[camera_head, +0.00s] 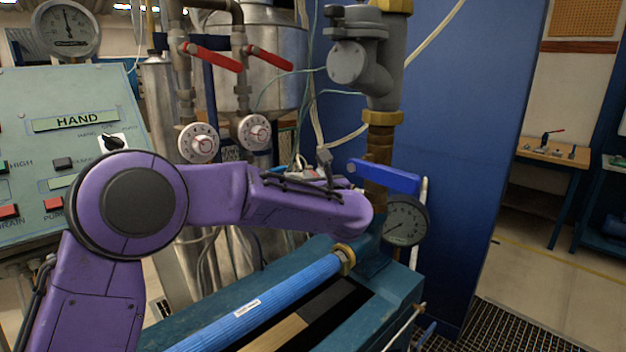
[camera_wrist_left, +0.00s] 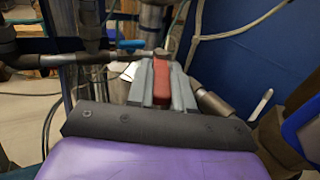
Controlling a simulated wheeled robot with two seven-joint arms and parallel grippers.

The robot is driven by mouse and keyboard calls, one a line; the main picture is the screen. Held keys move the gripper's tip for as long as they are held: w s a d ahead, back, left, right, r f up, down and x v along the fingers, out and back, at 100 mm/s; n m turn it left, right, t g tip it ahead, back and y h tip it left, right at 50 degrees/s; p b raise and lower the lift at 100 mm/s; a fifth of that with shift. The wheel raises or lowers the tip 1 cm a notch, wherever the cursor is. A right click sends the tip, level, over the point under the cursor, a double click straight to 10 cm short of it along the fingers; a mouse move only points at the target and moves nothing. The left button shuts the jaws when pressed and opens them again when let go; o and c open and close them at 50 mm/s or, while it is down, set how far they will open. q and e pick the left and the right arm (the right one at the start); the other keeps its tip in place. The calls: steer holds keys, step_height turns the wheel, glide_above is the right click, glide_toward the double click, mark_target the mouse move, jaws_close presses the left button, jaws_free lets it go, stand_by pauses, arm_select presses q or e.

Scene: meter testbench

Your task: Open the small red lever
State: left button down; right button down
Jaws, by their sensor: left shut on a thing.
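The small red lever (camera_wrist_left: 162,82) shows in the left wrist view, upright between the two grey fingers of my left gripper (camera_wrist_left: 163,72). The fingers are shut on it, one on each side. Its far end meets a metal pipe fitting. In the head view my purple left arm reaches across from the left, and the forearm hides most of the gripper and the small lever behind it. My right gripper does not show.
Two larger red levers (camera_head: 212,57) (camera_head: 268,59) are on pipes behind my arm. A blue lever (camera_head: 385,176) and a round gauge (camera_head: 405,221) stand close right of my wrist. A blue cylinder (camera_head: 262,303) lies below. A control panel (camera_head: 50,150) is at left.

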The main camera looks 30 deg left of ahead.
arm_select(q)
steer(key=shift+w+d+n+g+y+b, duration=0.2)
steer(key=shift+n+g+y+b, duration=0.05)
steer(key=shift+n+g+y, duration=0.25)
steer(key=shift+w+d+n+g+y+b, duration=0.15)
steer(key=shift+n+g+y+b, duration=0.1)
steer(key=shift+n+g+y, duration=0.25)
steer(key=shift+r+n+g, duration=0.1)
steer(key=shift+n+g, duration=0.2)
steer(key=shift+g, duration=0.3)
steer(key=c, duration=1)
jaws_free()
steer(key=b+v, duration=0.3)
steer(key=v, duration=0.7)
steer(key=shift+d+f, duration=0.25)
steer(key=shift+d, duration=0.05)
